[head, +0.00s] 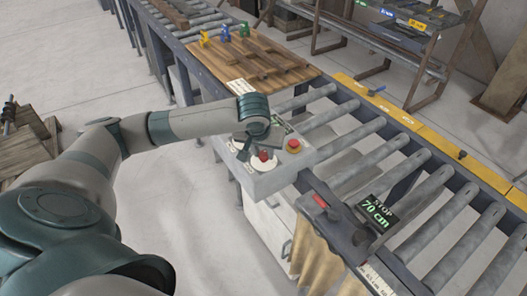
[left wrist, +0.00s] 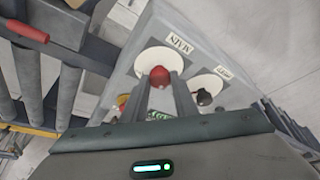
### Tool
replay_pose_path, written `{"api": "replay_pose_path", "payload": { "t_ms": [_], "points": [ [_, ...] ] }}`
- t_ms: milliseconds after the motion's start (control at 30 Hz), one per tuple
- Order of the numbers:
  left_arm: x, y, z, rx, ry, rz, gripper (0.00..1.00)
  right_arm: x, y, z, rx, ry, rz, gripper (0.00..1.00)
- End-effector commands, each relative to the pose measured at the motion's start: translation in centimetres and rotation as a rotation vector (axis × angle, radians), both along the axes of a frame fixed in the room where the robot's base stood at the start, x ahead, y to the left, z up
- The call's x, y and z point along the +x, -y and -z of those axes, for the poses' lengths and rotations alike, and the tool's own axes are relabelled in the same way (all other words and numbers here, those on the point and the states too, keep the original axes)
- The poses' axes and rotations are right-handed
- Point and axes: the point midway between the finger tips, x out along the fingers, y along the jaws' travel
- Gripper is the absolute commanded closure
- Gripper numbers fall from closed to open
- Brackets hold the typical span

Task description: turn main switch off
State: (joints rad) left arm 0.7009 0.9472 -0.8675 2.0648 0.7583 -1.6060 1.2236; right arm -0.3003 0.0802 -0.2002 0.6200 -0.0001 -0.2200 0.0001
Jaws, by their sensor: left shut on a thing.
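The grey control box (head: 278,182) stands beside the roller conveyor in the head view. Its main switch is a red knob (head: 264,155) on a white round plate. In the left wrist view the red knob (left wrist: 159,74) sits below a "MAIN" label (left wrist: 180,43). My left gripper (left wrist: 165,84) reaches down from above and is shut on the red knob, one finger on each side. The fingers partly hide the knob's lower part. The exact angle of the knob is hard to read. My right gripper is in neither view.
A black knob (left wrist: 204,97) on a second white plate sits close beside the fingers. A red button on yellow (head: 293,146) is on the box's right side. A dark positioner (head: 338,222) with a "STOP 70 cm" display (head: 376,214) stands nearer.

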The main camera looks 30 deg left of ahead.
Motion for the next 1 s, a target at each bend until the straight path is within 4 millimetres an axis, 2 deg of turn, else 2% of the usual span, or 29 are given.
{"api": "replay_pose_path", "payload": {
  "t_ms": [367, 1000],
  "points": [
    [-0.07, -0.28, -0.03, 0.0, 0.0, 0.211, 0.96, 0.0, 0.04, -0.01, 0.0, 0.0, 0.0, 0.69],
    [0.1, -0.75, -0.08, -0.002, 0.001, 0.806, 0.96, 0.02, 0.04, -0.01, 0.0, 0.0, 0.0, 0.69]
  ]
}}
